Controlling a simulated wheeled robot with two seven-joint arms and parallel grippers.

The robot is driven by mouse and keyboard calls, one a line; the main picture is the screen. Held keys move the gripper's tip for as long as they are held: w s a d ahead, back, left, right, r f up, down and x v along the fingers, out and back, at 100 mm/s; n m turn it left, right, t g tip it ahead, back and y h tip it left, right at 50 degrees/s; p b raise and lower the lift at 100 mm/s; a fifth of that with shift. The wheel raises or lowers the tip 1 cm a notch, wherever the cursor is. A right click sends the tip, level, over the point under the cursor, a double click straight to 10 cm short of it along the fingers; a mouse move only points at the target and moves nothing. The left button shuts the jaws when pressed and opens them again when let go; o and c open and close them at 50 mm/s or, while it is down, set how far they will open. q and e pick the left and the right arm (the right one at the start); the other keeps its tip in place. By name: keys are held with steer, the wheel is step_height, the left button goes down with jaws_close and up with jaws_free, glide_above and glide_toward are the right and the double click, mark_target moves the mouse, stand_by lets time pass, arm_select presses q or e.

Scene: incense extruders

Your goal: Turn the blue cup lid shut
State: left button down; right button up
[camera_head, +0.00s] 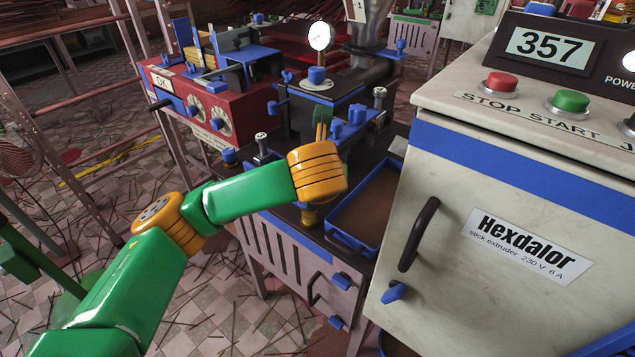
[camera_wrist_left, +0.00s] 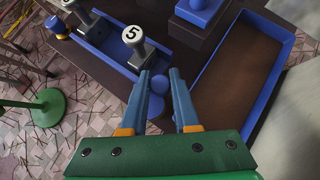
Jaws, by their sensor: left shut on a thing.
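In the left wrist view, my left gripper (camera_wrist_left: 160,72) has its two blue fingers closed around a small blue rounded part (camera_wrist_left: 158,86), which looks like the lid's grip. Two rounded lobes show between the fingers; the cup beneath is hidden, and I cannot tell how far the lid is turned. In the head view, my green left arm comes in from the left, and its orange wrist sits over the dark machine top, hiding most of the hand and the lid. My right gripper is in neither view.
A blue-rimmed tray with brown contents (camera_head: 345,240) lies just right of my left wrist. In the left wrist view, a silver post marked 5 (camera_wrist_left: 133,36) stands close beyond the fingers. The white Hexdalor cabinet (camera_head: 540,200) fills the right. A red machine (camera_head: 200,105) stands behind left.

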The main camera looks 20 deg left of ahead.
arm_select(q)
steer(key=shift+n+y, duration=0.3)
steer(key=shift+n, duration=0.2)
steer(key=shift+g+p, duration=0.3)
steer(key=shift+f, duration=0.1)
steer(key=c, duration=0.7)
jaws_free()
steer(key=shift+o, duration=0.2)
steer(key=p+v, duration=0.3)
steer(key=v, duration=0.4)
steer(key=shift+p, duration=0.4)
